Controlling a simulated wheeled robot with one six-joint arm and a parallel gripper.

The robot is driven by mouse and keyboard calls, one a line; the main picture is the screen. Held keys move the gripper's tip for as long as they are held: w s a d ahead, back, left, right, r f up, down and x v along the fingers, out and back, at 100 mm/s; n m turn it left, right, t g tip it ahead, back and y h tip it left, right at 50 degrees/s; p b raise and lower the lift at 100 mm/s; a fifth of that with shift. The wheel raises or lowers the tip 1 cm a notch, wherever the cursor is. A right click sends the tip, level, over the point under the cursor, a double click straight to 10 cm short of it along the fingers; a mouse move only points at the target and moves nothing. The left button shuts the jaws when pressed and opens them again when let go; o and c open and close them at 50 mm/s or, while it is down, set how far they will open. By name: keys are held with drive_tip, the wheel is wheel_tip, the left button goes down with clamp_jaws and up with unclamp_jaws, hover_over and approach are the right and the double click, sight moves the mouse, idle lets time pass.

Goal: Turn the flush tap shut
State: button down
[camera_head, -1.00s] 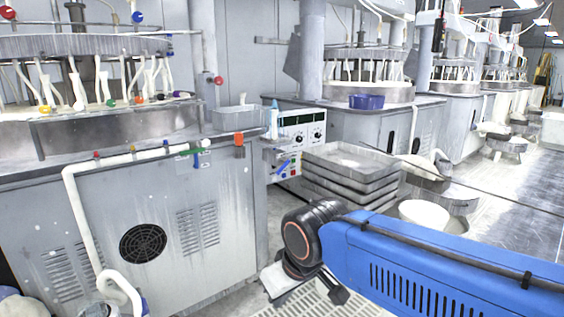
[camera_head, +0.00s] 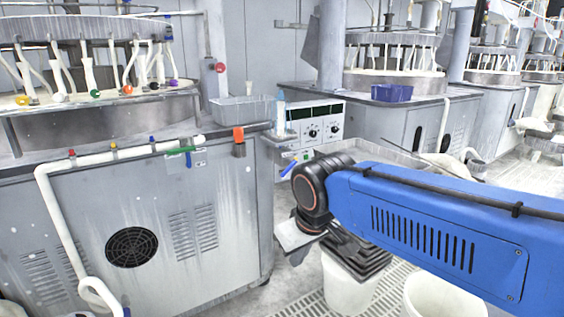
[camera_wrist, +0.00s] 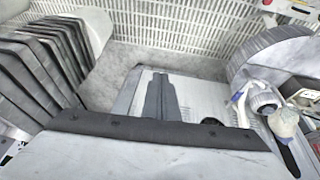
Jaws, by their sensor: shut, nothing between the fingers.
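Small tap-like fittings with red (camera_head: 72,152), yellow (camera_head: 114,146) and blue tops stand along the white pipe (camera_head: 120,152) on the near machine. A green lever (camera_head: 180,150) with a blue part sits at the pipe's right end. A red knob (camera_head: 220,67) is on the post behind. I cannot tell for sure which of these is the flush tap. My gripper (camera_wrist: 160,78) shows in the wrist view as two dark fingers together, with nothing between them. In the head view it is mostly hidden below my wrist, right of the machine and apart from the fittings.
The grey machine cabinet (camera_head: 215,195) has a round black fan grille (camera_head: 131,247). An orange cup-like thing (camera_head: 238,134) hangs at its front right edge. A control box (camera_head: 315,125) and a blue bin (camera_head: 391,93) stand behind. White buckets (camera_head: 345,290) stand on the floor at right.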

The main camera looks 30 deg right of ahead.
drive_tip(key=w+d+r+g+h, duration=0.1)
drive_tip(key=w+d+r+h, duration=0.3)
drive_tip(key=w, duration=0.9)
drive_tip(key=w+d+r, duration=0.2)
drive_tip(key=w+r, duration=0.4)
drive_tip(key=w, duration=0.7)
drive_tip(key=w+d+r+g+h, duration=0.1)
drive_tip(key=w+d+r+h, duration=0.3)
drive_tip(key=w, duration=0.8)
drive_tip(key=y, duration=0.1)
approach(289, 169)
drive_tip(key=w+d+f, duration=0.2)
drive_tip(key=w+f, duration=0.2)
drive_tip(key=shift+s+d+f+n, duration=0.3)
drive_tip(key=shift+s+f+n, duration=0.1)
drive_tip(key=shift+s+f, duration=0.1)
